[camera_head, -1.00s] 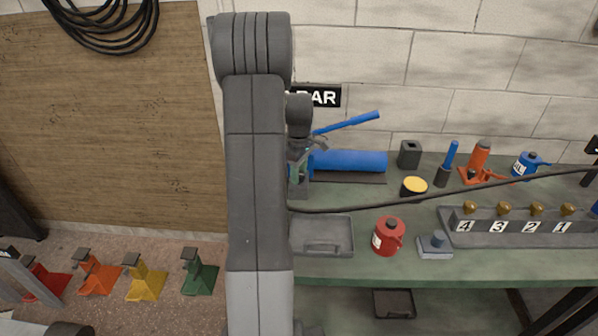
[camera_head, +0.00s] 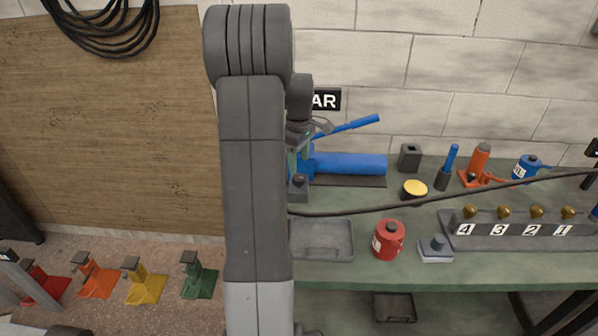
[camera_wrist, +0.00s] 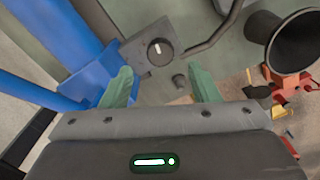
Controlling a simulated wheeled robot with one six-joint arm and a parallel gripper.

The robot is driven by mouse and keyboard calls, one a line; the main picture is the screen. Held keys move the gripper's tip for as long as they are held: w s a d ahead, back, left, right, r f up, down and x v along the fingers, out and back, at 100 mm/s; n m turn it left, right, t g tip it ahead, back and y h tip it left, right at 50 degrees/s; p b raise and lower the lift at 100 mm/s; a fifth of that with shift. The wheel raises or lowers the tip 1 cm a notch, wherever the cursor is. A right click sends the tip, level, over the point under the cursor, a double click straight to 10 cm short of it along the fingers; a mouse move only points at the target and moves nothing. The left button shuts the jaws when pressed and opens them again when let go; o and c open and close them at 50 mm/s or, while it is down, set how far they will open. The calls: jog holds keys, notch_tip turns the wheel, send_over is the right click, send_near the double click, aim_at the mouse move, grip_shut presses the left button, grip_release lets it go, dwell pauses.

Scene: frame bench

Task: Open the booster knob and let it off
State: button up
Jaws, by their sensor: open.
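The booster knob (camera_wrist: 160,52) is a dark round knob with a white pointer mark on a grey block, beside the blue pump, in the wrist view. In the head view its block (camera_head: 298,190) shows just right of my arm, with a dark knob on top. My gripper (camera_wrist: 160,76) is open and empty; its two green fingers stand apart, with the knob ahead of the gap between them and not gripped. In the head view my arm hides most of the gripper.
The blue pump cylinder (camera_head: 350,164) lies on the green bench with its blue lever above. A grey tray (camera_head: 322,240), a red can (camera_head: 388,240) and a numbered valve rail (camera_head: 520,238) stand to the right. A black hose (camera_head: 420,202) crosses the bench.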

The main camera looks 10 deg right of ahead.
aim_at(299, 178)
notch_tip(299, 178, up, 8)
jog(key=shift+f, duration=0.1)
dwell(0.4)
notch_tip(299, 178, down, 14)
jog(key=shift+r, duration=0.1)
dwell(0.4)
dwell(0.4)
